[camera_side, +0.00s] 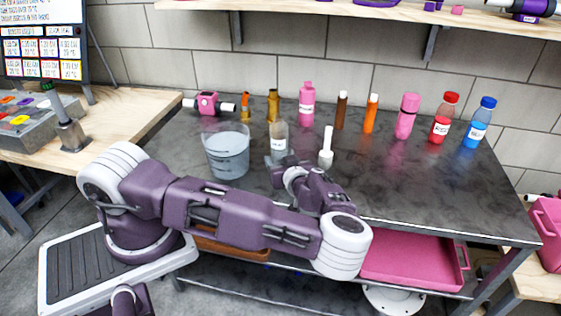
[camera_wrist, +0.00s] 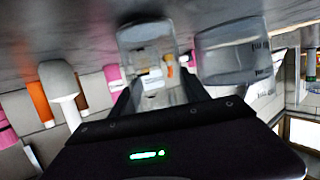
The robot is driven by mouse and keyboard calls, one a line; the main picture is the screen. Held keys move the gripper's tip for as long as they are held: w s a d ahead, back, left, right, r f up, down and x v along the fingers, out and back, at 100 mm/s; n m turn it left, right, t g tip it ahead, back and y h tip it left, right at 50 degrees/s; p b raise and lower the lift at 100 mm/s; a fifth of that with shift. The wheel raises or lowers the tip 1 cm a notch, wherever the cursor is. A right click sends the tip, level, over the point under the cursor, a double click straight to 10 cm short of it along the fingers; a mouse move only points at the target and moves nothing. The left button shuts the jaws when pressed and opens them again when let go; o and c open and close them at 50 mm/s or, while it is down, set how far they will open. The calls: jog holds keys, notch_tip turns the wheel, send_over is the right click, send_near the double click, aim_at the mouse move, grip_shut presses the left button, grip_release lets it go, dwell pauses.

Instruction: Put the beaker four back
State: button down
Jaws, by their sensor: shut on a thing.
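A small clear beaker (camera_side: 279,136) with a pale label shows near the middle of the table in the side view. It also shows in the wrist view (camera_wrist: 146,42), which is upside down, between my fingers. My gripper (camera_side: 281,161) is shut on this beaker from the front. I cannot read its label, nor tell whether its base touches the table. A larger clear beaker (camera_side: 227,155) with dark markings stands on the table left of my gripper. It is on the right in the wrist view (camera_wrist: 233,52).
A white, round-headed tool (camera_side: 326,147) stands just right of my gripper. A row of bottles, including a pink one (camera_side: 307,105) and a red one (camera_side: 444,118), lines the back of the dark table (camera_side: 400,185). The front right of the tabletop is clear.

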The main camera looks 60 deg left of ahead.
jog(key=shift+f, duration=0.1)
jog(key=c, duration=0.6)
grip_release()
jog(key=shift+o, duration=0.2)
